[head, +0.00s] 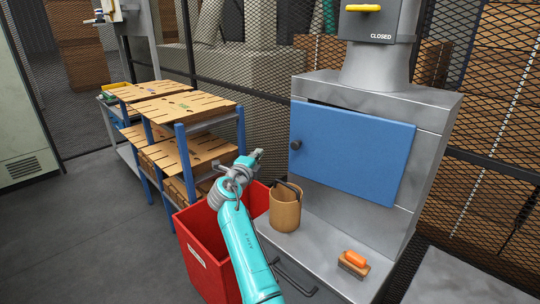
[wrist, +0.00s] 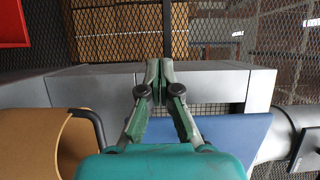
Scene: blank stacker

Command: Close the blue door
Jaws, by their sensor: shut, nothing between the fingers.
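The blue door (head: 355,150) is on the front of the grey metal cabinet (head: 425,175), with a dark round knob (head: 295,145) near its left edge. A dark gap shows along its top edge, so it looks ajar. In the wrist view the blue door (wrist: 235,135) is at lower right, and a dark grid opening shows beside it. My gripper (head: 257,155) is left of the door and its knob, above the red bin, apart from the door. In the wrist view its fingers (wrist: 158,72) are together and empty.
A tan bucket (head: 285,210) with a dark handle stands on the cabinet ledge below the door. An orange-handled brush (head: 355,261) lies to its right. A red bin (head: 195,250) stands below my arm. Blue-legged racks (head: 243,132) with wooden boards stand at left.

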